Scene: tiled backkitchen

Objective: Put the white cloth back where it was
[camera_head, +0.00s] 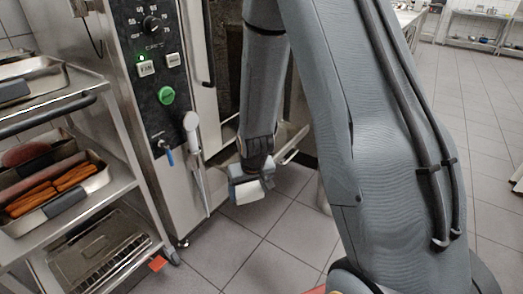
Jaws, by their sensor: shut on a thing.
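My gripper (252,178) hangs low in front of the oven, at the end of my arm, pointing down. It is shut on the white cloth (250,193), which shows as a small white block at its fingertips. The cloth is held above the tiled floor, apart from the oven front. The fingers partly hide the cloth.
The oven (160,75) with its control panel and hand shower (191,125) stands at the left. A metal rack trolley (125,180) at far left holds trays of food (60,185). Grey floor tiles (285,240) lie clear below. My arm blocks the middle.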

